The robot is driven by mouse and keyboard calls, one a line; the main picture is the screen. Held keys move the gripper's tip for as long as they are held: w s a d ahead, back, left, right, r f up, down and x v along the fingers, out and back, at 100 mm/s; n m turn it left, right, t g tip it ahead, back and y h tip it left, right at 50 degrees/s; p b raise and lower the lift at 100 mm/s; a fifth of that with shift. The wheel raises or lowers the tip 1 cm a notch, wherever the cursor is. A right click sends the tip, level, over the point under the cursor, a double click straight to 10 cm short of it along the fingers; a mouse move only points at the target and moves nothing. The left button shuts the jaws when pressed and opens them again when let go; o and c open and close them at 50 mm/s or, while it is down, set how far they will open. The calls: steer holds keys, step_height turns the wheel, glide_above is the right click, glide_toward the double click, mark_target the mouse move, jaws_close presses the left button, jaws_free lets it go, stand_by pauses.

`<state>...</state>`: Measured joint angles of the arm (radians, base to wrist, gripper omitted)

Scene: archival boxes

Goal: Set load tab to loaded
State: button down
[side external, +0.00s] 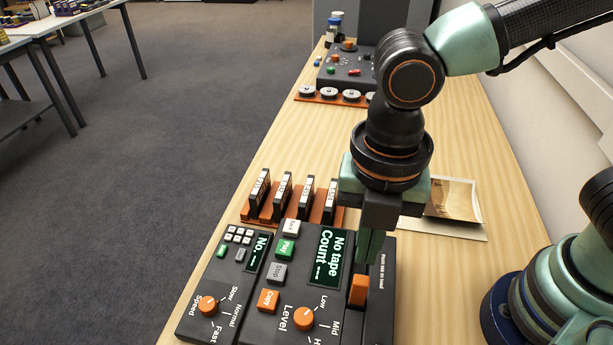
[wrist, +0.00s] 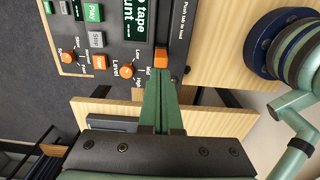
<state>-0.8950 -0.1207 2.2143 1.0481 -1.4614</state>
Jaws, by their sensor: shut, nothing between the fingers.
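The load tab is an orange block (side external: 359,290) on the right strip of the dark tape deck (side external: 335,325), below small text that seems to read "Push tab to load". It also shows in the wrist view (wrist: 161,58). The deck's display (side external: 331,255) reads "No tape" and "Count". My gripper (side external: 370,262) is shut and empty, with its green fingers pointing down right by the tab. In the wrist view the fingertips (wrist: 160,75) are close to the tab's near edge; I cannot tell whether they touch it.
Orange Level (side external: 304,318) and Speed (side external: 207,305) knobs and several buttons sit left of the tab. A rack of upright cassettes (side external: 295,200) stands behind the deck. A photo print (side external: 455,205) lies at the right. Another control box (side external: 345,65) stands at the far end.

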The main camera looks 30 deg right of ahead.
mark_target(362, 278)
steer(key=shift+f, duration=2.1)
steer(key=shift+f, duration=1.85)
steer(key=shift+s+d, duration=0.1)
step_height(362, 278, up, 15)
steer(key=shift+a+f, duration=0.2)
